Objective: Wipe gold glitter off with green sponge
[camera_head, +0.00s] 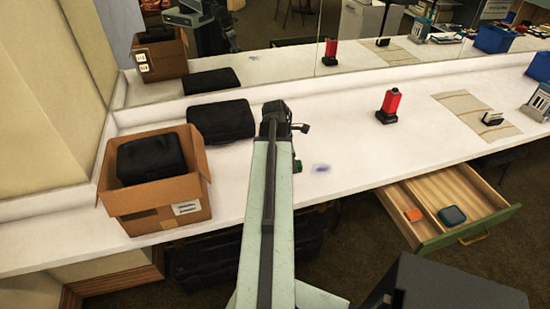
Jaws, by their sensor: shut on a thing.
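My arm reaches forward over the white counter (350,150), and its dark wrist end hides most of my gripper (296,158). My gripper is shut on a small dark green thing (297,166), which looks like the green sponge; only its edge shows beside the arm. I cannot tell whether it touches the counter. A small bluish-purple smudge (320,168) lies on the counter just right of it. No gold glitter shows clearly; the part of the counter behind the arm is hidden.
A cardboard box (155,222) with a black bag and another black case (221,120) stand left. A red-black item (389,105) and beige cloth (465,104) are right. An open drawer (470,232) juts out below. A mirror (345,60) backs the counter.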

